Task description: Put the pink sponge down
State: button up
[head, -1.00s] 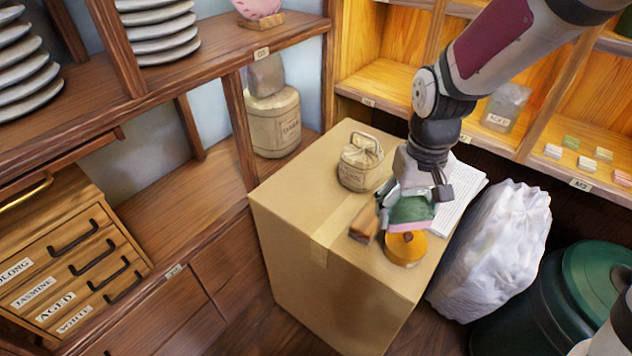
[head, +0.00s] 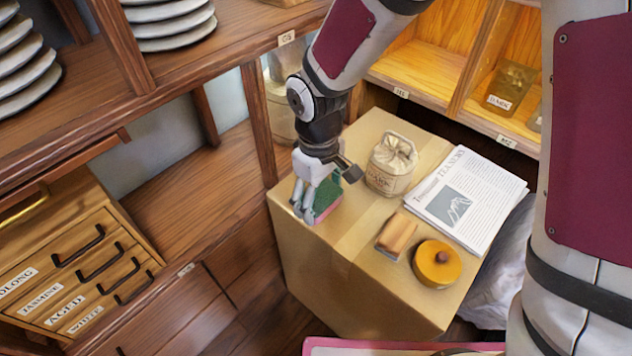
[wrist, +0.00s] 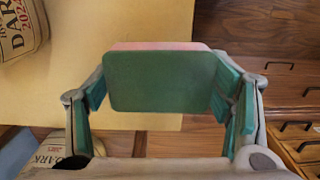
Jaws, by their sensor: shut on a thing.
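The pink sponge (head: 327,197) has a green scouring face and a pink underside. My gripper (head: 311,204) is shut on it, over the left part of the cardboard box top (head: 345,222). In the wrist view the sponge (wrist: 160,82) is between the two fingers of my gripper (wrist: 165,98), green face toward the camera, with a pink strip along its far edge. Whether its underside touches the box is hard to tell.
On the box are a cloth-topped tea bag (head: 391,165), a newspaper (head: 466,198), a wooden block (head: 396,236) and a round orange tin (head: 437,264). The box's left corner is close to my gripper. Wooden shelves (head: 230,190) stand behind and left.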

jog(key=w, duration=0.3)
jog(key=w+a, duration=0.1)
jog(key=w, duration=0.1)
jog(key=shift+f+b, duration=0.3)
jog(key=shift+w+a+f, duration=0.1)
jog(key=shift+w+f, duration=0.1)
jog(key=shift+w, duration=0.15)
jog(key=shift+f+b, duration=0.6)
jog(key=shift+f, duration=0.95)
jog(key=shift+f, duration=0.15)
jog(key=o, duration=1.2)
jog(key=r+p, duration=0.3)
jog(key=r, duration=0.9)
jog(key=shift+a+r, duration=0.2)
